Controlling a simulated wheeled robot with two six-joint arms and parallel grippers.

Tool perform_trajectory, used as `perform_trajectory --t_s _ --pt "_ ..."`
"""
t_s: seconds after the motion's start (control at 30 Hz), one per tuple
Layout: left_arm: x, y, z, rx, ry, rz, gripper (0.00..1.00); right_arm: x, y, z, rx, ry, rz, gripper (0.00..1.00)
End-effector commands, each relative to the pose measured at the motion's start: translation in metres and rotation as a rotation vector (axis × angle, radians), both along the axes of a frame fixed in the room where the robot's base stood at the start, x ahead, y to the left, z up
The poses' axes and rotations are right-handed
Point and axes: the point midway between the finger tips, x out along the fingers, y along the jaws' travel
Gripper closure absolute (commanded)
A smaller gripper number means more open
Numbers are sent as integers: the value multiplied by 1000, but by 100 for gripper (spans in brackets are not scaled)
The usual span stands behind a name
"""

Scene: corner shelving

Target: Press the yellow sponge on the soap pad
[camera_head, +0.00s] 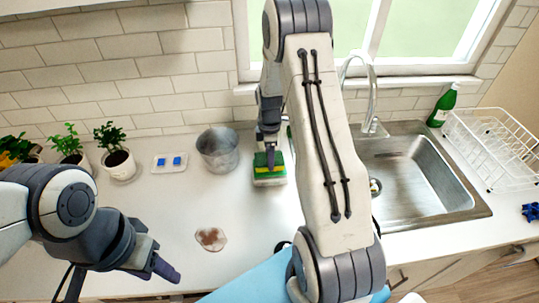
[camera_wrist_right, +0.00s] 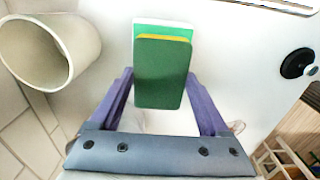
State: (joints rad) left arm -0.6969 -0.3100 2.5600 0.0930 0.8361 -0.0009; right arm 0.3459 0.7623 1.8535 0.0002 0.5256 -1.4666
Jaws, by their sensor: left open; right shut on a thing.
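The yellow sponge (camera_head: 270,166) has a dark green face and shows near the middle of the counter in the head view. In the right wrist view the sponge (camera_wrist_right: 162,75) shows its dark green side and a thin yellow strip. My right gripper (camera_head: 269,156) points down and is shut on the sponge. A light green and white piece (camera_wrist_right: 163,29), seemingly the soap pad, lies under or just behind the sponge; contact between them cannot be told. My left gripper (camera_head: 160,268) is open and empty above the counter at lower left.
A grey metal pot (camera_head: 218,152) stands left of the sponge. A white tray with blue tablets (camera_head: 170,162) and potted plants (camera_head: 118,160) are farther left. A brown stain (camera_head: 211,238) marks the front counter. The sink (camera_head: 415,180), green bottle (camera_head: 442,105) and dish rack (camera_head: 490,150) are right.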

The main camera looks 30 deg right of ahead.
Motion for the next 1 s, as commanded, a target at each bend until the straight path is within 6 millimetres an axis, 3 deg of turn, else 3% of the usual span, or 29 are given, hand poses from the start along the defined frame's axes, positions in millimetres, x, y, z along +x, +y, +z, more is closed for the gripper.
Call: perform_trajectory --t_s 1.0 --pt "0 0 -6 0 0 0 50 0 0 -8 0 0 0 65"
